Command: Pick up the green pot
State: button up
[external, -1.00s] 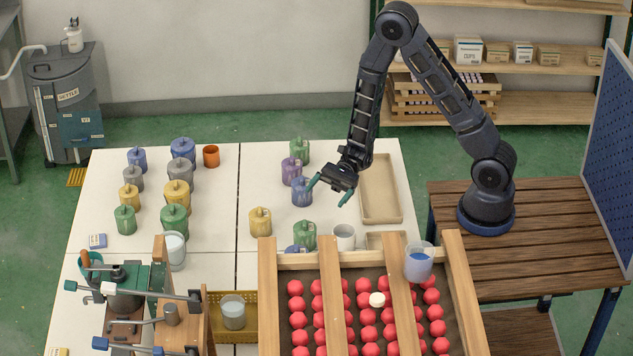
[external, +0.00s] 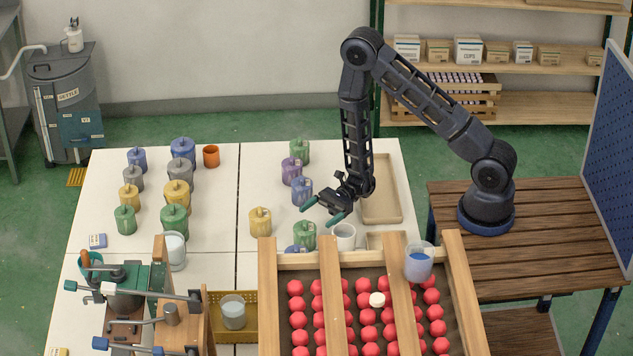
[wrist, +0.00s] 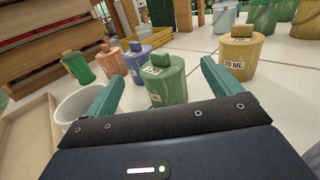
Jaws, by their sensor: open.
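A green pot (external: 304,236) with a knob on its lid stands upright on the white table, just behind the wooden rack. It shows in the wrist view (wrist: 168,87) ahead of my gripper, between the lines of the two fingers. My gripper (external: 322,211) is open and empty, above and slightly behind this pot, its green fingers apart. I cannot tell how far the fingertips are from the pot. Other green pots stand at the back (external: 299,152) and at the left (external: 174,222) of the table.
A white cup (external: 345,237) stands close to the right of the green pot. A blue pot (wrist: 138,62) and an orange pot (wrist: 110,60) are beyond it. A yellow pot (external: 260,222) is to its left. A beige tray (external: 381,212) lies at the right.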

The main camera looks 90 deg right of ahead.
aim_at(303, 229)
jog(key=shift+f, duration=0.65)
jog(key=shift+w+a+f, duration=0.1)
jog(key=shift+a+f, duration=0.1)
jog(key=shift+f, duration=0.1)
jog(key=shift+x, duration=3.55)
jog(key=shift+r, duration=0.1)
jog(key=c, duration=1.3)
notch_tip(303, 229, up, 20)
